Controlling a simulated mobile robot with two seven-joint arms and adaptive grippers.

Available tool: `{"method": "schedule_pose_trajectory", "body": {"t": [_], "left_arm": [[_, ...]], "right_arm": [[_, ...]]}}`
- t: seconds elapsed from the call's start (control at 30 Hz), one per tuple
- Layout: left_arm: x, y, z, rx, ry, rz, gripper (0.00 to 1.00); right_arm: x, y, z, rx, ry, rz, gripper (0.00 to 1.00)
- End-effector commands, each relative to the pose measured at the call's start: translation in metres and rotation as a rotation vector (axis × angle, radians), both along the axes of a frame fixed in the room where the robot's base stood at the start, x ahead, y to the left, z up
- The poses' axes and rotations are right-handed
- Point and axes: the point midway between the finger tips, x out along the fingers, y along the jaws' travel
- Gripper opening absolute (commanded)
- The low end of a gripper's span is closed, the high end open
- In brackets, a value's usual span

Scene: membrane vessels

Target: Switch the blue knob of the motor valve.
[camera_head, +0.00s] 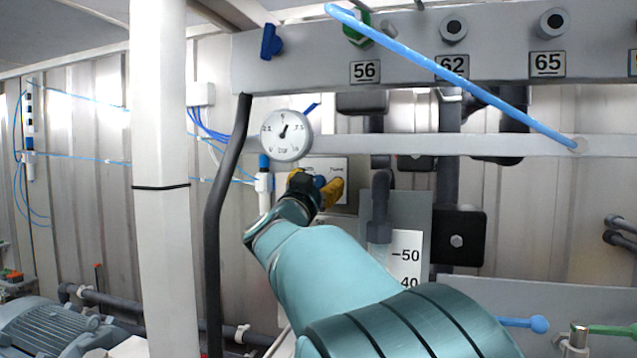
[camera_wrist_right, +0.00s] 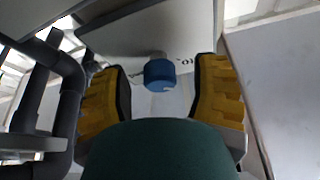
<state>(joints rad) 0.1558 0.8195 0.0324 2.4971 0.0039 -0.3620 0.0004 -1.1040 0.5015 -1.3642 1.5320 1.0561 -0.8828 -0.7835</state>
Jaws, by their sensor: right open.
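The blue knob (camera_wrist_right: 160,74) shows in the right wrist view, on the pale front plate of the motor valve (camera_wrist_right: 150,38). In the head view the valve's grey plate (camera_head: 327,170) sits below the round gauge, and the knob (camera_head: 320,181) is partly hidden by my right gripper. My right gripper (camera_head: 325,190) has yellow finger pads. In the wrist view it (camera_wrist_right: 160,98) is open, with one pad to each side of the knob and visible gaps between. Whether the pads reach as deep as the knob is hard to tell. My left gripper is not in view.
A round pressure gauge (camera_head: 286,135) is just above the plate. A white post (camera_head: 163,180) and a dark bent pipe (camera_head: 222,210) stand to the left. A black block (camera_head: 459,237) and a scale plate (camera_head: 405,262) are to the right. Dark pipes (camera_wrist_right: 68,90) run close by the left pad.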

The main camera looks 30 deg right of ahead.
Motion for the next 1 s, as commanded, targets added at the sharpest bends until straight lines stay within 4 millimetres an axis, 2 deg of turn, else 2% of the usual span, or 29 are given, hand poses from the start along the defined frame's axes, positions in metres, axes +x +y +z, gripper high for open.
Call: {"method": "schedule_pose_trajectory", "body": {"t": [0.17, 0.2, 0.33, 0.73, 1.0], "left_arm": [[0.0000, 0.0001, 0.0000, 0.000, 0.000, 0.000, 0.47], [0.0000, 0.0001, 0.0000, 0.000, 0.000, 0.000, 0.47], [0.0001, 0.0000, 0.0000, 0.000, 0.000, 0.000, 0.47], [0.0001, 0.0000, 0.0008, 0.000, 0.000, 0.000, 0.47], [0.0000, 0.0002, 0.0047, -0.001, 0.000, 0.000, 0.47]], "right_arm": [[0.0000, 0.0000, -0.0001, 0.000, 0.000, 0.000, 0.60], [0.0000, 0.0000, -0.0001, 0.000, 0.000, 0.000, 0.46], [0.0000, 0.0000, -0.0001, 0.000, 0.000, 0.000, 0.00], [0.0001, -0.0004, 0.0006, 0.013, -0.016, 0.000, 0.00], [-0.0003, -0.0014, 0.0020, 0.100, -0.120, -0.002, 0.00]]}}
